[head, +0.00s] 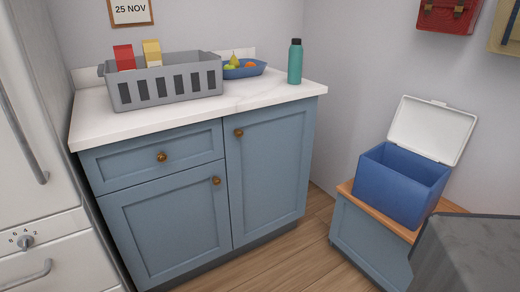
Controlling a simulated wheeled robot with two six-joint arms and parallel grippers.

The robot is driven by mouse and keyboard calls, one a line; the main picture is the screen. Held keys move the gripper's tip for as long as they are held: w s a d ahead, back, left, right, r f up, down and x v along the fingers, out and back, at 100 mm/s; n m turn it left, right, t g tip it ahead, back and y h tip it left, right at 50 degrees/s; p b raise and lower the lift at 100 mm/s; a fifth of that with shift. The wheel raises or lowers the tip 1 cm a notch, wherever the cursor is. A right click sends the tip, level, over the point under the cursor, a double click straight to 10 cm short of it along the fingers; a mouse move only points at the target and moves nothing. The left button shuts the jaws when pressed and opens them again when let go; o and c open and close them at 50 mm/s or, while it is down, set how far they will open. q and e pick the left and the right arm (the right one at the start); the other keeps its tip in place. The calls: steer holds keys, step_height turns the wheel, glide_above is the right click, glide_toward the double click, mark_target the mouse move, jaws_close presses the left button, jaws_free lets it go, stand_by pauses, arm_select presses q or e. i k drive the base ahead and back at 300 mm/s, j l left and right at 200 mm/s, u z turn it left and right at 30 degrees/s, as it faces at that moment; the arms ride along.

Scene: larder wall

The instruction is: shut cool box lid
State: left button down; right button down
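A blue cool box (398,188) sits on a low bench at the right of the head view. Its white lid (432,130) stands open, tilted up and back behind the box towards the wall. Part of the box's inside shows; I cannot see its bottom. Neither of my grippers shows in the head view.
The bench (362,240) has a wooden top and blue-grey front. A dark grey object (470,255) covers the lower right corner. Left of the bench stands a blue cabinet (270,180) with a crate (165,82), fruit bowl (250,71) and green bottle (295,64). Floor (290,250) shows between.

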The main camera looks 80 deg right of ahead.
mark_target(434, 132)
steer(key=z, duration=3.95)
